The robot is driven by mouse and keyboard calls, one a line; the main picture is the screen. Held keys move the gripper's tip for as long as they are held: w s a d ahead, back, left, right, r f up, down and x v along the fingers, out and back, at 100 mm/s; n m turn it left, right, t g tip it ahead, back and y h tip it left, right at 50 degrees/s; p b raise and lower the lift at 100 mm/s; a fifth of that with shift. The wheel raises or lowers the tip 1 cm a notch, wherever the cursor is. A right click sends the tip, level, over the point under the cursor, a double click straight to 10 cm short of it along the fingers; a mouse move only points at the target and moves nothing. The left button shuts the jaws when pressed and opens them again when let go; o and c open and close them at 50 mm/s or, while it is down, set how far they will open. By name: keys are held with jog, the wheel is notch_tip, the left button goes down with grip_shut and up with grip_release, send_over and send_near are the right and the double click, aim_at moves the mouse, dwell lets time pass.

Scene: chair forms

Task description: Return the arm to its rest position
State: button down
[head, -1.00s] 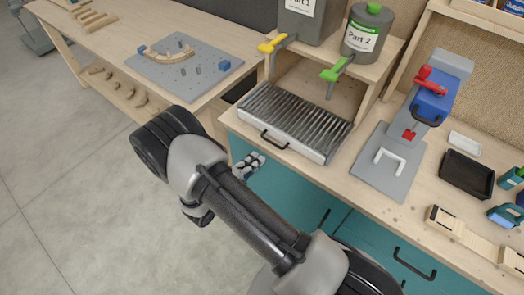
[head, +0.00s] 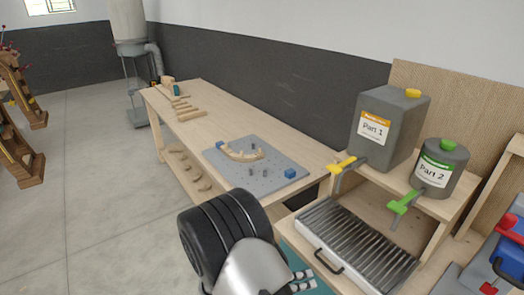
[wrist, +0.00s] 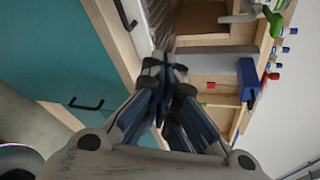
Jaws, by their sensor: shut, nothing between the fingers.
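My arm (head: 230,240) rises from the bottom of the head view, its dark elbow joint and grey link in front of the workbenches. In the wrist view my gripper (wrist: 165,68) is shut, its fingertips together with nothing between them. It is in front of the teal cabinet (wrist: 60,50) and the wooden bench edge. In the head view most of the gripper is hidden behind the arm or outside the picture.
A slatted metal tray (head: 355,250) stands below the Part 1 container (head: 385,125) and Part 2 container (head: 440,165). A grey pegboard (head: 270,180) with a curved wooden piece lies on the left bench (head: 200,125). Open floor (head: 100,190) lies at left.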

jog(key=s+d+r+m+g+y+b, duration=0.1)
jog(key=s+d+r+m+g+y, duration=0.2)
jog(key=s+r+m, duration=0.5)
jog(key=s+d+r+m+g+y, duration=0.35)
jog(key=r+m, duration=0.25)
jog(key=m, duration=0.5)
jog(key=s+a+r+m+t+y+b, duration=0.1)
jog(key=s+a+r+m+t+y, duration=0.3)
jog(key=s+m, duration=0.5)
jog(key=shift+a+r+m+t+y+b, duration=0.25)
jog(key=shift+r+m+t+y, duration=1.05)
jog(key=shift+m, duration=2.7)
jog(key=c, duration=2.4)
grip_release()
jog(key=shift+d+r+g+y, duration=0.1)
jog(key=shift+r+g+y, duration=0.15)
jog(key=shift+r+g, duration=0.15)
